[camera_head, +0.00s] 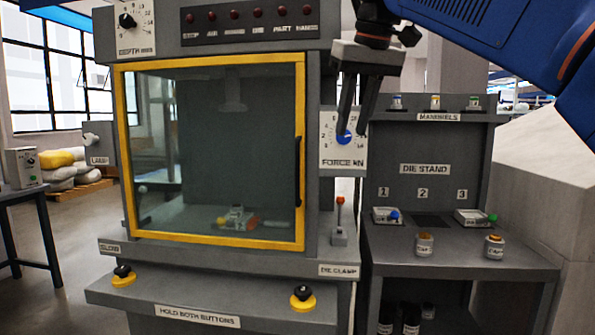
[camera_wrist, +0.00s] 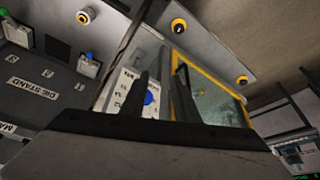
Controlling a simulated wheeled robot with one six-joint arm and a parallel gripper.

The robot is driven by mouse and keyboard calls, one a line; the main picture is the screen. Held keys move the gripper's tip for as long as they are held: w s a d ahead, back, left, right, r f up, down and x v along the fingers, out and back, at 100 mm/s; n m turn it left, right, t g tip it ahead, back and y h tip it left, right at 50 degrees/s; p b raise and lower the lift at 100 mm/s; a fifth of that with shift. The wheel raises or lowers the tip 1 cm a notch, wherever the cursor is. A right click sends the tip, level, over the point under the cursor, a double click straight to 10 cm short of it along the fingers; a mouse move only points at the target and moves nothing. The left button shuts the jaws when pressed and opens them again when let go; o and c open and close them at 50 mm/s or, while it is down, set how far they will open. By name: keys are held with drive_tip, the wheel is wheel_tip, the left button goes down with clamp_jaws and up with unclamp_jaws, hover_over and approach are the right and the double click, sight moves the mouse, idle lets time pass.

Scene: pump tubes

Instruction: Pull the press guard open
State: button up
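The press guard (camera_head: 214,61) is a clear panel in a yellow frame on the front of the grey press, and it looks shut. Its black upright handle (camera_head: 298,171) is on the right side of the frame. In the wrist view the guard's yellow frame (camera_wrist: 212,68) and the handle (camera_wrist: 182,77) show beyond my fingers, upside down. My gripper (camera_head: 354,128) points down in front of the force dial, up and to the right of the handle. Its two fingers are apart with nothing between them, also in the wrist view (camera_wrist: 158,88). It does not touch the handle.
The force dial panel (camera_head: 342,157) with a blue knob is right behind my fingers. A die clamp lever (camera_head: 339,222) stands below it. The die stand (camera_head: 425,168) is to the right. Two yellow-based black buttons (camera_head: 302,298) are on the front ledge.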

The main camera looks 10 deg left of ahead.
drive_tip(key=n, duration=0.1)
approach(298, 165)
drive_tip(key=x, duration=1.1)
drive_tip(key=shift+w+f, duration=0.1)
drive_tip(key=shift+f, duration=0.05)
idle(0.4)
clamp_jaws()
